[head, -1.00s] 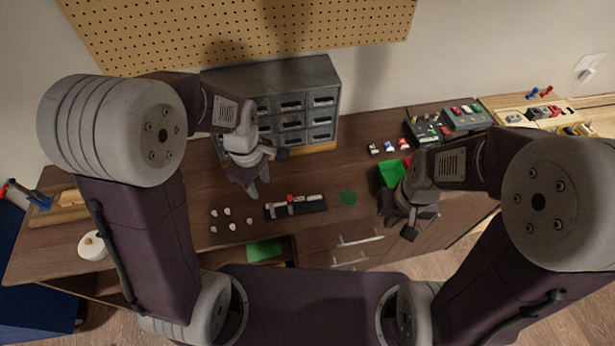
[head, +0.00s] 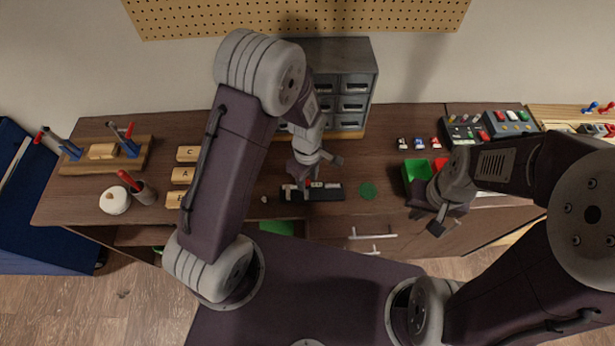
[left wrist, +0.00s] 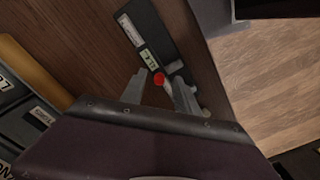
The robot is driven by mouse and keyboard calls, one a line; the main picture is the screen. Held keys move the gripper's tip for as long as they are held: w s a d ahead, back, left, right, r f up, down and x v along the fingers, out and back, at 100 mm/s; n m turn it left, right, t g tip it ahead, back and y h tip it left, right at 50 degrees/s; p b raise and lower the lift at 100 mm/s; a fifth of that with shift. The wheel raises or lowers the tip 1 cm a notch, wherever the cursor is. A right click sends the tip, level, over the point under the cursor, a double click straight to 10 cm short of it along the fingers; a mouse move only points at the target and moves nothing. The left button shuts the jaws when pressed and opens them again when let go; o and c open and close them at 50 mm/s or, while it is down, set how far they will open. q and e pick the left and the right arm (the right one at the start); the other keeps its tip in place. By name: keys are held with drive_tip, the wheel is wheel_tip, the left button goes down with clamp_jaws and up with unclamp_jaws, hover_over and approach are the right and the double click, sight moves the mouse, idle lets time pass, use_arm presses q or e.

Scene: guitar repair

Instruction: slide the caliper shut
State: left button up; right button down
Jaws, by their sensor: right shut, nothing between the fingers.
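The caliper (head: 331,186) lies on a dark base (head: 325,195) near the front of the bench. In the left wrist view its pale beam (left wrist: 130,30), small display and red knob (left wrist: 158,78) show, the knob close to the fingertips. My left gripper (head: 304,180) points down at the knob end of the caliper. In the left wrist view its two fingers (left wrist: 159,92) stand apart, one on each side of the knob end; whether they touch it I cannot tell. My right gripper (head: 436,223) is shut and empty, right of the caliper, near the front edge.
A green bin (head: 416,172) is near my right gripper. A grey drawer cabinet (head: 352,85) stands behind. Lettered wooden blocks (head: 188,153) and a wooden stand with blue-and-red clamps (head: 98,153) are at left.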

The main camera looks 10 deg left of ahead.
use_arm(q)
drive_tip(key=shift+s, duration=0.2)
drive_tip(key=shift+w+f, duration=0.1)
drive_tip(key=shift+w, duration=0.3)
drive_tip(key=c, duration=0.8)
clamp_jaws()
